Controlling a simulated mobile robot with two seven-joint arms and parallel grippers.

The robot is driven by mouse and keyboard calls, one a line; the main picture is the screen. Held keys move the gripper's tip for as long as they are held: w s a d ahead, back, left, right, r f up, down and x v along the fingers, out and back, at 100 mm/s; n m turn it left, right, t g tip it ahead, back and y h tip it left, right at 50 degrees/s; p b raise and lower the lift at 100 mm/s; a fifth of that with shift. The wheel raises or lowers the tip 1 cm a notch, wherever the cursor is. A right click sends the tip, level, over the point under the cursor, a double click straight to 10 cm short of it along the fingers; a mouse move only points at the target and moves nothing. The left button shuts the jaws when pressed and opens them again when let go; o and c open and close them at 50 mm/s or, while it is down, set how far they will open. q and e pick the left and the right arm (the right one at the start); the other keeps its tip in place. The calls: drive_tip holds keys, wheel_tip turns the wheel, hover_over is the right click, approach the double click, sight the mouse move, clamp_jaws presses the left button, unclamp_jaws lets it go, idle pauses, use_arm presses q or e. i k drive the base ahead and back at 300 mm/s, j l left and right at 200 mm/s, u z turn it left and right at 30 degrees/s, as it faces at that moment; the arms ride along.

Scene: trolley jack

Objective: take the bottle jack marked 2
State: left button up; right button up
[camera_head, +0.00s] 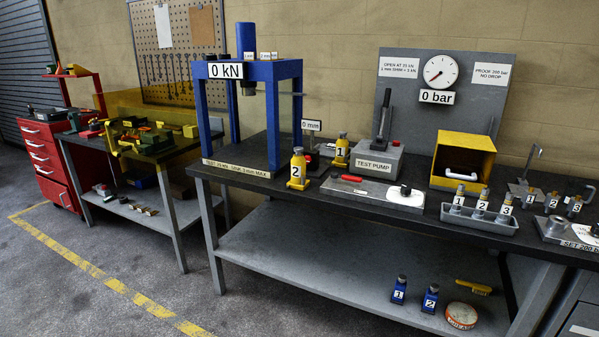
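A yellow bottle jack marked 2 (297,170) stands upright on the dark bench top, just right of the blue press frame. A similar yellow jack marked 1 (342,151) stands behind it to the right. Two smaller blue bottle-shaped items stand on the lower shelf, one marked 1 (398,290) and one marked 2 (430,299). Neither of my grippers shows in this view.
The blue press (272,115) with a 0 kN sign stands left of jack 2. A grey plate with a red-handled tool (351,178) lies to its right. The test pump (372,160) and a yellow guard box (462,160) stand farther right. The floor in front is clear.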

sight(298, 163)
drive_tip(key=i+l+z, duration=0.1)
drive_tip(key=i+l, duration=1.6)
